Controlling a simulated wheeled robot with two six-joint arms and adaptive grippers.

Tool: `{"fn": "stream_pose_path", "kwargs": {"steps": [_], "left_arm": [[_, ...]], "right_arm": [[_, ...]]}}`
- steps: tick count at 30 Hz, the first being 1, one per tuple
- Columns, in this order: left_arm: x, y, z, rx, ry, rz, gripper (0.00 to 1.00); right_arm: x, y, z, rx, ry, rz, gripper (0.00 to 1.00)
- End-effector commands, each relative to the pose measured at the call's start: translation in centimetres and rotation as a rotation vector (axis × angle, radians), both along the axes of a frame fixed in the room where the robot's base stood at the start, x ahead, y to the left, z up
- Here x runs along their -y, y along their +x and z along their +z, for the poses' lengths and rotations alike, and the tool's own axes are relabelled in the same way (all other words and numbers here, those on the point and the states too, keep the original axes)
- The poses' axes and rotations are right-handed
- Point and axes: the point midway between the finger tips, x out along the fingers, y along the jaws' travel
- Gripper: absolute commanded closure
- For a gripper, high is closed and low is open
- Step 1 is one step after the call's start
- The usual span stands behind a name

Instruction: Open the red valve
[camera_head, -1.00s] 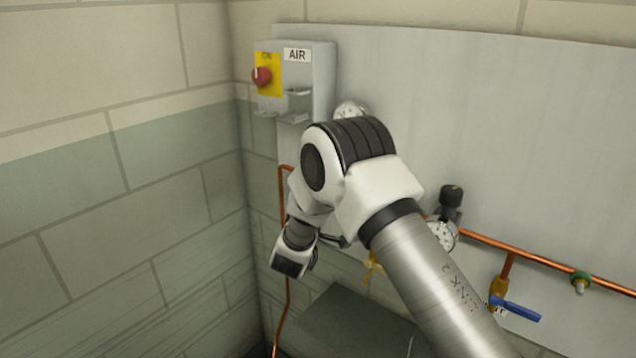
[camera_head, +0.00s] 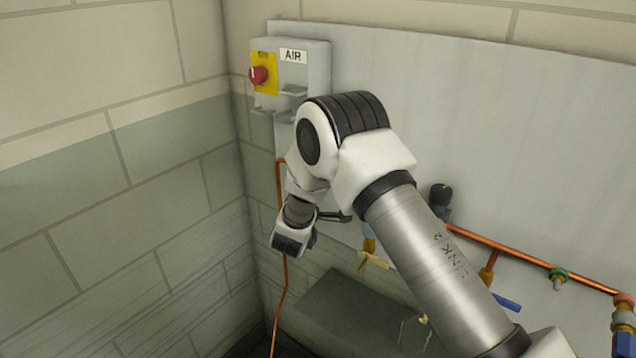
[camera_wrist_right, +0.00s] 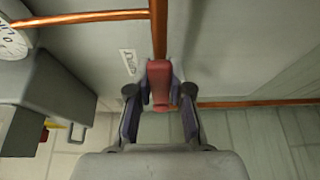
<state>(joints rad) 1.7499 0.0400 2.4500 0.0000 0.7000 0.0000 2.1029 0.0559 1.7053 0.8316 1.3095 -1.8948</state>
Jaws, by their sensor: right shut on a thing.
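The red valve handle (camera_wrist_right: 160,85) shows in the right wrist view, on a vertical copper pipe (camera_wrist_right: 158,30). My right gripper (camera_wrist_right: 159,98) has one finger on each side of the handle and is shut on it. In the head view my right arm comes in from the lower right and hides the red valve. The fingertips are hard to make out there. My left gripper is in neither view.
A grey AIR box (camera_head: 312,75) with a red knob (camera_head: 258,75) hangs upper left on the panel. A blue valve lever (camera_head: 507,302) and a green fitting (camera_head: 558,275) sit along the copper pipe at right. A grey box (camera_head: 345,310) stands below.

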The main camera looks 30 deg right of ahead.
Motion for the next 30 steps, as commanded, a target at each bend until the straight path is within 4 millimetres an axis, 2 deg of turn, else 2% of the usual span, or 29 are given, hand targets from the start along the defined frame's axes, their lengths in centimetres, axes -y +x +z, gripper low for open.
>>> {"fn": "stream_pose_path", "kwargs": {"steps": [2,3,5,14,17,30], "left_arm": [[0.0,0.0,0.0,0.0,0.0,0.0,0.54],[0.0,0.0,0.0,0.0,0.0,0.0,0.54],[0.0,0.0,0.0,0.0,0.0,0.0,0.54],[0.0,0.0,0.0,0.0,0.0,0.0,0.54],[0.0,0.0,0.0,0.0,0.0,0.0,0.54],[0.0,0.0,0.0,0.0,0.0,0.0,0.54]], "right_arm": [[0.0,0.1,0.3,0.004,-0.003,0.001,1.0],[0.0,0.1,0.3,0.004,-0.003,0.001,0.74],[0.0,0.1,0.3,0.004,-0.003,0.001,0.54],[-0.1,0.0,0.1,0.001,-0.001,0.001,0.54],[-0.7,-0.4,0.1,0.001,-0.001,0.003,0.54],[-8.1,-6.9,0.2,0.0,-0.005,0.006,0.54]]}}
